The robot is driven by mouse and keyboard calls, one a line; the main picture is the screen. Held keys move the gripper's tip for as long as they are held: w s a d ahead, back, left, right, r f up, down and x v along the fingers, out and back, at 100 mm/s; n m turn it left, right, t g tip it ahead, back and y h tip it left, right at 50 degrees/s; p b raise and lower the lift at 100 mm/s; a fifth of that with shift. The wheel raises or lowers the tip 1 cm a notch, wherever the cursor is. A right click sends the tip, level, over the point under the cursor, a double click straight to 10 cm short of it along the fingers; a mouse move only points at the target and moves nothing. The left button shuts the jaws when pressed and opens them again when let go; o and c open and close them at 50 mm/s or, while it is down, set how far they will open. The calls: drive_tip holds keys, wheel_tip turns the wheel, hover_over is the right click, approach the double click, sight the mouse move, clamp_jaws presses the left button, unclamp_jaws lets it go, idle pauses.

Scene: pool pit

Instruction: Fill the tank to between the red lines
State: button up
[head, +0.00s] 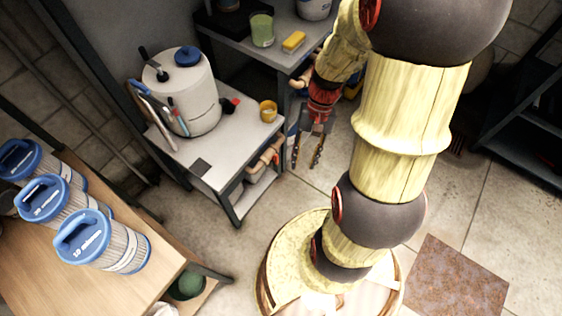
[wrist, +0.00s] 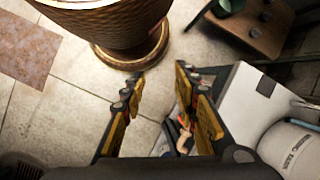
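The tank seems to be the white cylinder (head: 200,98) with a blue cap (head: 187,56) and a black handle on top. It stands upright on a small grey table (head: 185,160). Slender blue, white and reddish parts are on its near left side; I cannot make out red lines or a liquid level. Part of the tank (wrist: 300,150) shows at the wrist view's lower right. My gripper (head: 308,160) hangs right of the table, apart from the tank, fingers downward. In the wrist view my gripper (wrist: 168,88) is open and empty, with floor between its fingers.
A back shelf (head: 285,48) holds a green cup (head: 262,29) and a yellow block (head: 293,41). Blue-capped filters (head: 100,240) stand on the wooden table (head: 135,288).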

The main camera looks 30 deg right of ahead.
wheel_tip(320, 180, down, 14)
drive_tip(key=s+a+m+t+y, duration=0.1)
drive_tip(key=a+m+y, duration=0.1)
drive_tip(key=m+y, duration=0.6)
drive_tip(key=m+t+h, duration=0.6)
drive_tip(key=m+t, duration=1)
drive_tip(key=t, duration=0.2)
approach(278, 160)
drive_tip(key=shift+b+x, duration=1)
drive_tip(key=shift+x, duration=3.2)
drive_tip(key=shift+r, duration=0.1)
drive_tip(key=c, duration=0.7)
clamp_jaws()
